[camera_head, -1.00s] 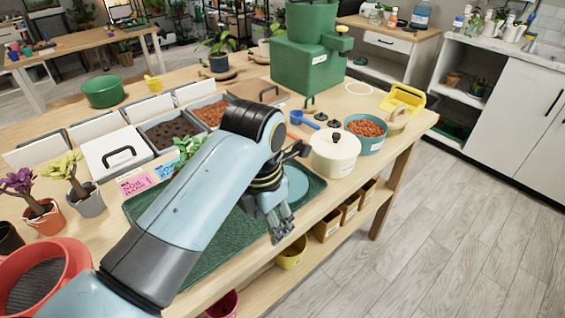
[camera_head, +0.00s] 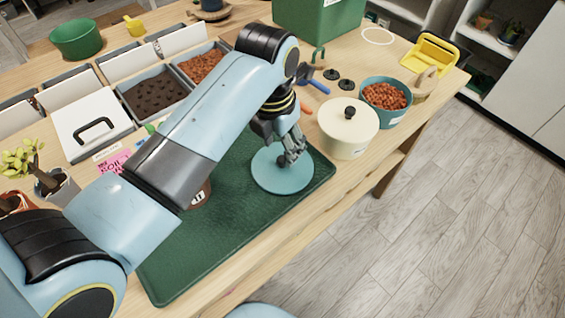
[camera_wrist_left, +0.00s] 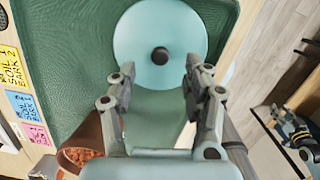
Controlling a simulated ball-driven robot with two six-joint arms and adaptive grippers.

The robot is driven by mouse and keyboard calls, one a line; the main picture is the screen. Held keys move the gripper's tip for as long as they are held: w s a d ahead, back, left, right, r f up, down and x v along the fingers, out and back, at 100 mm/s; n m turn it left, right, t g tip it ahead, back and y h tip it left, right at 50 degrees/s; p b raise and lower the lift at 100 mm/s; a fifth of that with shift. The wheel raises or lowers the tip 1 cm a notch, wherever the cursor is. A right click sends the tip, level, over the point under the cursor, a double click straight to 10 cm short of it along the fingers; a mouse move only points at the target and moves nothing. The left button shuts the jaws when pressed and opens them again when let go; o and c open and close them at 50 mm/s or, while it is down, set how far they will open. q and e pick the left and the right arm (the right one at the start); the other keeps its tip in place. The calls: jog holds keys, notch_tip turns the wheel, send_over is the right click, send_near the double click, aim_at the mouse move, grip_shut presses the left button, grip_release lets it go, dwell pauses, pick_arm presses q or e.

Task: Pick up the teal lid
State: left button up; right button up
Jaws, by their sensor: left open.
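The teal lid (camera_head: 283,176) is a flat round disc lying on the green mat (camera_head: 190,262), near the mat's right end. In the left wrist view the lid (camera_wrist_left: 140,40) shows whole, with a dark round knob (camera_wrist_left: 160,55) at its middle.
A cream lidded pot (camera_head: 347,130) stands close right of the lid, with a teal bowl of brown pellets (camera_head: 386,98) beyond it. A terracotta pot (camera_wrist_left: 82,150) stands on the mat beside my gripper. The table's front edge is close to the lid.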

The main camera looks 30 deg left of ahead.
aim_at(282, 158)
pick_arm(q)
notch_tip(282, 158, down, 4)
jog(key=shift+w, duration=0.15)
jog(key=shift+w+f, duration=0.1)
jog(key=shift+f, duration=0.3)
jog(key=shift+c, duration=0.2)
jog(key=c, duration=0.5)
grip_shut()
pick_arm(e)
jog(key=shift+w+a+r, duration=0.15)
jog(key=shift+w+a, duration=0.2)
jog(key=shift+w, duration=0.45)
